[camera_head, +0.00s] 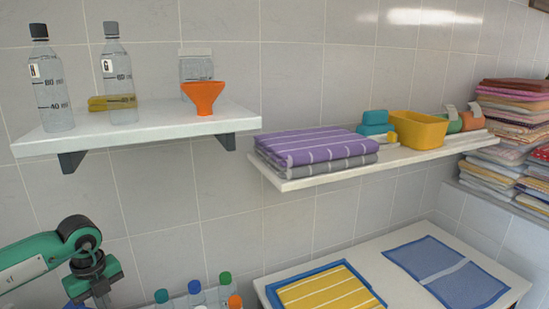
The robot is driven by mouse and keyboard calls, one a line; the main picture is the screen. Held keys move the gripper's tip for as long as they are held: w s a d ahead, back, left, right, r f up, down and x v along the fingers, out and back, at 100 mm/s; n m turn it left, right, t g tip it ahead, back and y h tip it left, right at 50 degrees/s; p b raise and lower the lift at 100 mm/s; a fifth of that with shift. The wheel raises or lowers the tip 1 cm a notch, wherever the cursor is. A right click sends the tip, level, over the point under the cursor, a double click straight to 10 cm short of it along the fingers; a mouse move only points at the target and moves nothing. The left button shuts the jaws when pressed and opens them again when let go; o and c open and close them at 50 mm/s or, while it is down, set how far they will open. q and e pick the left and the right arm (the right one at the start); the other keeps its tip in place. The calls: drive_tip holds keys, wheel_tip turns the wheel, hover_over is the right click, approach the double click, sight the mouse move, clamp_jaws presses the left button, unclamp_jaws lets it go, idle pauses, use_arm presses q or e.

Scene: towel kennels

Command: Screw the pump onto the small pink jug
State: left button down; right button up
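I see neither a pink jug nor a pump in the head view. My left arm comes in from the left at the lower left corner, in front of the tiled wall. It bends downward, and its end is cut off by the bottom edge, so my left gripper is out of sight. My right arm and gripper do not show.
Bottles (50,85) and an orange funnel (204,97) stand on the left shelf (150,130). The right shelf (320,179) holds folded towels (310,145) and a yellow bin (418,129). Capped bottles (195,294) show below. A blue tray (273,296) holds a yellow striped towel (325,292).

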use_arm(q)
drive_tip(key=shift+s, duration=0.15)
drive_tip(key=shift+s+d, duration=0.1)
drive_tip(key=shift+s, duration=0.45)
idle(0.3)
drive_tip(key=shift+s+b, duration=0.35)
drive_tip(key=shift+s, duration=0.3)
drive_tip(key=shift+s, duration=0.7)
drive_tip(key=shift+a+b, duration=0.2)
drive_tip(key=shift+b, duration=0.1)
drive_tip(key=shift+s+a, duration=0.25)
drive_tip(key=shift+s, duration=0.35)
